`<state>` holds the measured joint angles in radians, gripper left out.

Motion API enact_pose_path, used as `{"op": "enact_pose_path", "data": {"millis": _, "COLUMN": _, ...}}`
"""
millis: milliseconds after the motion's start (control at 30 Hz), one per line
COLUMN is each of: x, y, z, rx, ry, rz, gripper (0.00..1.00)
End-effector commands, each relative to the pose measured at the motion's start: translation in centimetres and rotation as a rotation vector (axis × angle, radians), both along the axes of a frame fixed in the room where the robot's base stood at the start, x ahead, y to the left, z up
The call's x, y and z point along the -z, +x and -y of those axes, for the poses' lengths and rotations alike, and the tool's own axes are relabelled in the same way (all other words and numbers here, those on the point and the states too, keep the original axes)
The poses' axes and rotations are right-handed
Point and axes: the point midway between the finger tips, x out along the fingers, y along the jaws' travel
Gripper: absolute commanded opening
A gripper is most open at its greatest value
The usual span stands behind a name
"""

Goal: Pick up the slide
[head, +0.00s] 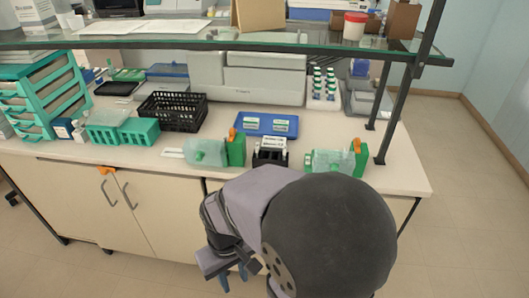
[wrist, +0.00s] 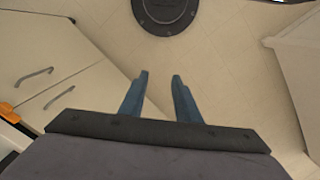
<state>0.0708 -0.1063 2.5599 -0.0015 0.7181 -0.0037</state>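My gripper (head: 234,274) hangs low in front of the bench, below the bench top, in the head view. In the wrist view my gripper (wrist: 161,77) has its two blue fingers apart with nothing between them, only floor behind. A thin pale flat piece (head: 172,152), possibly a slide, lies on the bench left of a pale green bottle (head: 205,152). A blue tray (head: 238,126) holds small white and green labelled pieces. A black rack (head: 268,160) with white-topped items stands in front of it. Which of these is the slide is too small to tell.
Another bottle (head: 330,161) lies at the right near a shelf post. A black basket (head: 172,112) and green racks (head: 138,132) stand at the left. A glass shelf (head: 200,40) spans above the bench. Cabinet doors (wrist: 55,65) show in the wrist view.

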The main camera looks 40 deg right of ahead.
Motion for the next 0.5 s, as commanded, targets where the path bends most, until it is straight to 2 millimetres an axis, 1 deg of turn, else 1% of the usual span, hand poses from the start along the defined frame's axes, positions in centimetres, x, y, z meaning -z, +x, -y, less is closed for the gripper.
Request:
{"op": "enact_pose_path", "data": {"millis": 33, "x": -1.1, "y": -0.7, "z": 0.7, "rx": 0.037, "ry": 0.003, "rz": -0.036, "gripper": 0.30}}
{"op": "enact_pose_path", "data": {"millis": 100, "x": -1.5, "y": -1.6, "z": 1.8, "rx": 0.093, "ry": 0.010, "rz": -0.090, "gripper": 0.30}}
{"op": "enact_pose_path", "data": {"millis": 167, "x": -2.2, "y": -1.4, "z": 2.9, "rx": 0.144, "ry": 0.017, "rz": -0.120, "gripper": 0.30}}
{"op": "enact_pose_path", "data": {"millis": 233, "x": -3.0, "y": -0.2, "z": 4.7, "rx": 0.193, "ry": 0.016, "rz": -0.135, "gripper": 0.30}}
{"op": "enact_pose_path", "data": {"millis": 267, "x": -3.3, "y": 0.6, "z": 5.8, "rx": 0.208, "ry": 0.010, "rz": -0.136, "gripper": 0.30}}
{"op": "enact_pose_path", "data": {"millis": 367, "x": -4.3, "y": 4.5, "z": 10.4, "rx": 0.234, "ry": -0.035, "rz": -0.097, "gripper": 0.30}}
{"op": "enact_pose_path", "data": {"millis": 400, "x": -4.5, "y": 6.3, "z": 12.4, "rx": 0.246, "ry": -0.062, "rz": -0.067, "gripper": 0.30}}
{"op": "enact_pose_path", "data": {"millis": 467, "x": -4.9, "y": 9.2, "z": 15.3, "rx": 0.269, "ry": -0.108, "rz": -0.011, "gripper": 0.30}}
{"op": "enact_pose_path", "data": {"millis": 500, "x": -5.3, "y": 11.3, "z": 17.2, "rx": 0.285, "ry": -0.141, "rz": 0.034, "gripper": 0.30}}
